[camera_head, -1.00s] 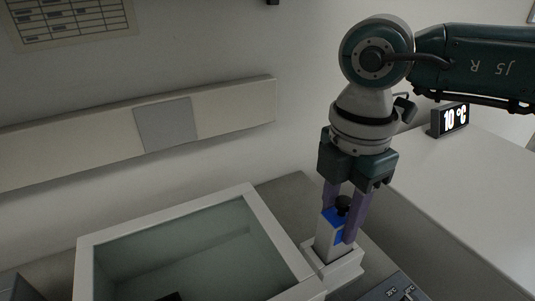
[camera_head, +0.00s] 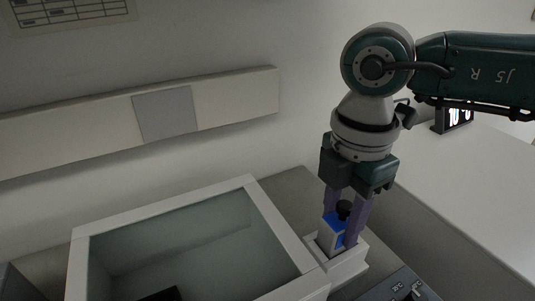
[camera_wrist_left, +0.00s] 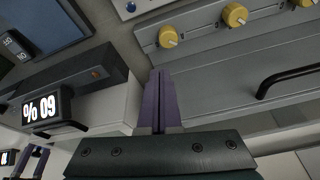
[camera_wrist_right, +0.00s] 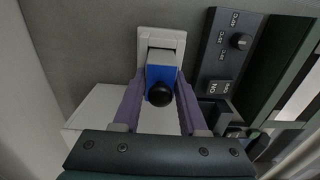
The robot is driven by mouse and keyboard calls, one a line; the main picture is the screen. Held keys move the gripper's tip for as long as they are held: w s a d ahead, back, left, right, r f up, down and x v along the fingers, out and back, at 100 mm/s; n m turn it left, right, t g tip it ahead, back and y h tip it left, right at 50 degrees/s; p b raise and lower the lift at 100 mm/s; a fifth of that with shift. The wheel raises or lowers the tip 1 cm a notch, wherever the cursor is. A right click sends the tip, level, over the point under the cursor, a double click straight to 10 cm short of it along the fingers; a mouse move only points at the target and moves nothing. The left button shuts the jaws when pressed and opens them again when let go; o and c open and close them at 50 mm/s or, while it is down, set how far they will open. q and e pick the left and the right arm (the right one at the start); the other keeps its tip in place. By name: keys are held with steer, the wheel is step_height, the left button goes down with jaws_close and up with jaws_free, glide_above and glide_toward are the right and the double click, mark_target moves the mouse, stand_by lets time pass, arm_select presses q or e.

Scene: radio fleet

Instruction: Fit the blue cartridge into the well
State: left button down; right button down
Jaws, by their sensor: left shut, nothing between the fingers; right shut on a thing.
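The blue cartridge (camera_head: 332,231) has a white body, a blue upper part and a black knob on top. Most of its white body is down inside the white-rimmed well (camera_head: 349,263). The blue part stands above the rim, roughly upright; I cannot tell how deep its base sits. My right gripper (camera_head: 341,238) is shut on it, one purple finger on each side. The right wrist view shows the cartridge (camera_wrist_right: 159,76) between the fingers, with the well (camera_wrist_right: 170,40) around its far side. My left gripper (camera_wrist_left: 160,76) is shut and empty, away from the well.
A large white-rimmed bin (camera_head: 275,222) stands left of the well. A dark control panel (camera_wrist_right: 223,55) with a knob and switch lies beside the well. Yellow knobs (camera_wrist_left: 235,15) and a black handle (camera_wrist_left: 288,80) are ahead of my left gripper. A lit display (camera_wrist_left: 42,108) is at its left.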

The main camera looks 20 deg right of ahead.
steer(key=shift+f+b, duration=0.4)
steer(key=shift+f, duration=0.2)
steer(key=shift+c, duration=1.8)
jaws_free()
steer(key=shift+r, duration=0.1)
steer(key=shift+r, duration=0.1)
step_height(320, 180, up, 10)
steer(key=shift+f+p, duration=0.1)
steer(key=shift+p, duration=0.25)
